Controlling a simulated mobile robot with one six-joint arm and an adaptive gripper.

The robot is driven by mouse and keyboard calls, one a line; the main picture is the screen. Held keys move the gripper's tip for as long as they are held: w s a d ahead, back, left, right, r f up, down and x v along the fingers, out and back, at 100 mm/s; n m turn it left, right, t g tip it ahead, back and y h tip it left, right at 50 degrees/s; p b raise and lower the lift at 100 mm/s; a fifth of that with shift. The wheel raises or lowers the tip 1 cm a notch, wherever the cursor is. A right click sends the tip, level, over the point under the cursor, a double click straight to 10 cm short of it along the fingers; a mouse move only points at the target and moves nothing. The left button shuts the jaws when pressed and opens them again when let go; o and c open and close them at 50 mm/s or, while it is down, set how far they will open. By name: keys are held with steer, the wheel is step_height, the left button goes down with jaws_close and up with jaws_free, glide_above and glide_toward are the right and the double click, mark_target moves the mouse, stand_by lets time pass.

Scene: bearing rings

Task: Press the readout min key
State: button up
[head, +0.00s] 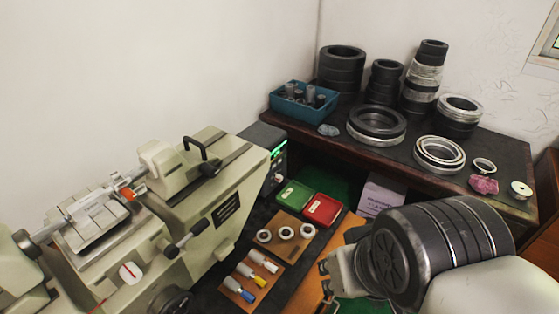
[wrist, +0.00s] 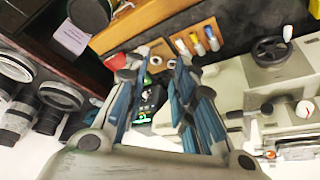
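The readout (head: 279,150) is a dark box with a green lit display, behind the grey-green machine in the head view. Its near face shows a few small controls, too small to tell which is the min key. In the wrist view the readout (wrist: 148,103) shows between my fingers, beyond them, its green lights visible. My gripper (wrist: 155,68) is open and empty, with blue-sided fingers spread apart. In the head view my gripper (head: 325,272) is at lower centre, partly hidden by my wrist, in front of and to the right of the readout and apart from it.
The grey-green machine (head: 222,180) fills the left. A green tray (head: 294,195) and red tray (head: 323,209) lie in front of the readout. A wooden board (head: 270,248) holds three rings. A dark shelf (head: 330,145) with stacked rings and a blue bin (head: 290,117) stands behind.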

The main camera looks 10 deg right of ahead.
jaws_close()
stand_by(1.3)
